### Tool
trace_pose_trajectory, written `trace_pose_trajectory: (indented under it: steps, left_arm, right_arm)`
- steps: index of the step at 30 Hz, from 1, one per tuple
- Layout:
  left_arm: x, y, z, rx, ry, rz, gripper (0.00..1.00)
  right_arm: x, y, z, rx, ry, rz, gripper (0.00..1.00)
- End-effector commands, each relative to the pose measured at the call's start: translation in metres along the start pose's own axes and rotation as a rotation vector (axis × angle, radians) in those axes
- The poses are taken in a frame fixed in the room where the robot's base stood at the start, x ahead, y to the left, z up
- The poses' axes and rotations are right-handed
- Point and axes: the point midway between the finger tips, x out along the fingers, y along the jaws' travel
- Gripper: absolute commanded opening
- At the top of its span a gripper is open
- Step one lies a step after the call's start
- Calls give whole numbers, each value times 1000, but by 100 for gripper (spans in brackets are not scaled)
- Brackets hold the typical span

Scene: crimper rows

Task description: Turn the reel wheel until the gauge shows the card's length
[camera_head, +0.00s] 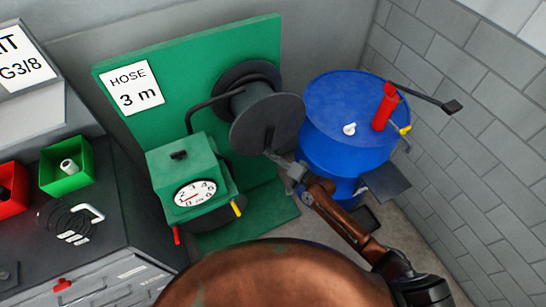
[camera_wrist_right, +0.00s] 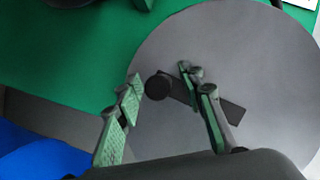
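The card (camera_head: 134,88) on the green board reads "HOSE 3 m". The reel wheel (camera_head: 280,124) is a dark grey disc on that board. The round white gauge (camera_head: 195,193) sits on the front of a green box; its needle is too small to read surely. My right gripper (camera_head: 278,160) is at the wheel's lower front. In the right wrist view the wheel (camera_wrist_right: 230,50) fills much of the picture, with a dark crank bar and a round black knob (camera_wrist_right: 158,87). My right gripper's fingers (camera_wrist_right: 159,76) are apart on either side of the knob, which appears closer to the left finger. My left gripper is not in view.
A blue drum (camera_head: 340,150) with a red cylinder (camera_head: 385,107) on top stands right of the wheel. A grey bench with a green bin (camera_head: 82,180) and a red bin (camera_head: 10,190) is at left. A block wall closes the right side.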

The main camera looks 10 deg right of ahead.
Motion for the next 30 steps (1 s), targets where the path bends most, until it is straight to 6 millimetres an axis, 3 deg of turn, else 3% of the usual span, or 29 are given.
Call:
trace_pose_trajectory:
  steps: [5,15,21,30]
  left_arm:
    - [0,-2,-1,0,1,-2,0]
    - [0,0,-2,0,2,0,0]
    - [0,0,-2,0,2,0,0]
    - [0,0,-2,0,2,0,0]
  right_arm:
    - [-10,1,0,0,0,1,36]
    - [-78,2,0,-1,0,3,36]
    - [-108,2,0,-1,-1,2,36]
    - [-120,0,0,0,0,-1,36]
